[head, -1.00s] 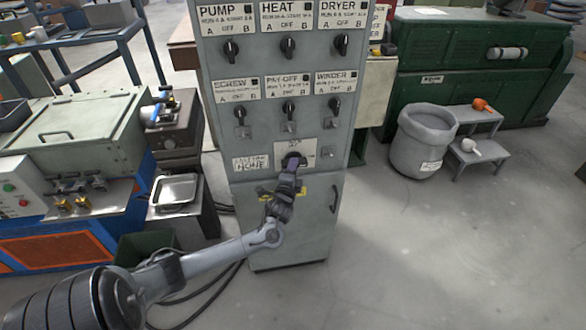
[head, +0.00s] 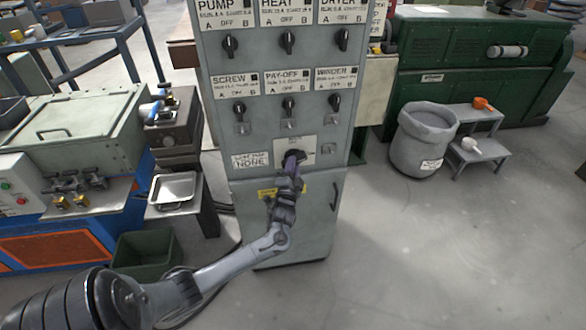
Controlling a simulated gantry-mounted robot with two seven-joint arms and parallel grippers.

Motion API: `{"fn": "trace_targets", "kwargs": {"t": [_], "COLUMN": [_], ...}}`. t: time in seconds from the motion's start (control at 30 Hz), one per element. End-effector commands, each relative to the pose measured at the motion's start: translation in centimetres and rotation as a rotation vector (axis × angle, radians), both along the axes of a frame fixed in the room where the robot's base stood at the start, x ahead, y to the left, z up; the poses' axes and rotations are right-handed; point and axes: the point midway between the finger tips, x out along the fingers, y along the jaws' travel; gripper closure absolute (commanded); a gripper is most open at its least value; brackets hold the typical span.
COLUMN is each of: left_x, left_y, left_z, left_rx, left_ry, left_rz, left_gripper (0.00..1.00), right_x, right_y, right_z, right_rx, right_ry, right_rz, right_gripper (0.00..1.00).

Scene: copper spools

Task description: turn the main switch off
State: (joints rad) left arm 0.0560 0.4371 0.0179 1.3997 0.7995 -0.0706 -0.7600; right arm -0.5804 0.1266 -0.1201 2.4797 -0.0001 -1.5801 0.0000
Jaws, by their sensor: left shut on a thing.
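The main switch (head: 300,155) is a dark rotary handle on a pale plate low on the front of the grey control cabinet (head: 220,132). My left gripper (head: 292,164) reaches up to it from below and is shut on its handle. The fingers cover much of the handle, so its exact angle is hard to tell. My right gripper is not in view.
Several smaller knobs, such as the pay-off knob (head: 289,103), sit above the main switch. A grey bin (head: 421,150) and a step stand (head: 484,150) are at the right. A green crate (head: 146,254) is at the lower left. The floor at the right front is clear.

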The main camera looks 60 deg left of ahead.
Motion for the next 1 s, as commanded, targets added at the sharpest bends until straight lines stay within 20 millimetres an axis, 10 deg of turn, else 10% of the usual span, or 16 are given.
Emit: {"fn": "trace_targets", "kwargs": {"t": [1.0], "left_x": [0.6], "left_y": [-0.2], "left_z": [-1.4], "left_rx": [-0.342], "left_ry": [-0.857], "left_rz": [0.006], "left_gripper": [1.00], "right_x": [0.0], "right_y": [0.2], "right_z": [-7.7], "right_rx": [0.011], "right_ry": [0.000], "right_rz": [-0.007], "right_gripper": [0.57]}}
